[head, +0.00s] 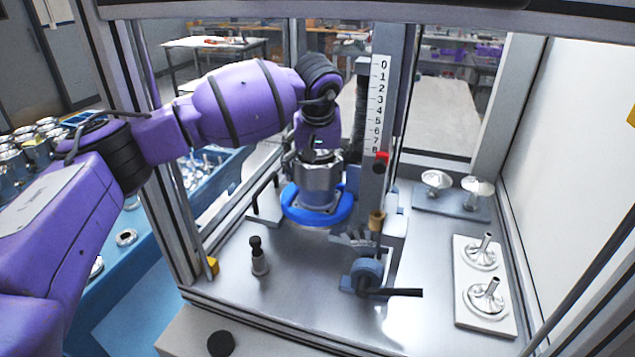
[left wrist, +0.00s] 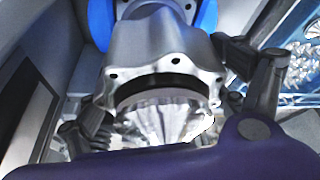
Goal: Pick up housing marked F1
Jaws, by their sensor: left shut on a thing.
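A silver machined housing (head: 318,182) stands upright in a blue ring (head: 318,206) on the fixture inside the enclosure. My left gripper (head: 314,160) reaches down onto it from above and is shut on its upper part. In the left wrist view the housing (left wrist: 165,52) shows its flange with bolt holes, and the fingers of my left gripper (left wrist: 172,108) lie on either side of it. The blue ring (left wrist: 207,15) shows behind it. I cannot read any F1 mark on the housing. My right gripper is not in view.
A vertical scale (head: 379,105) stands right behind the fixture. A lever handle (head: 390,292) and a small black-topped post (head: 258,257) are in front. Metal parts sit on a white plate (head: 469,248) at right. Enclosure posts flank my arm. More parts lie on the blue table (head: 160,238).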

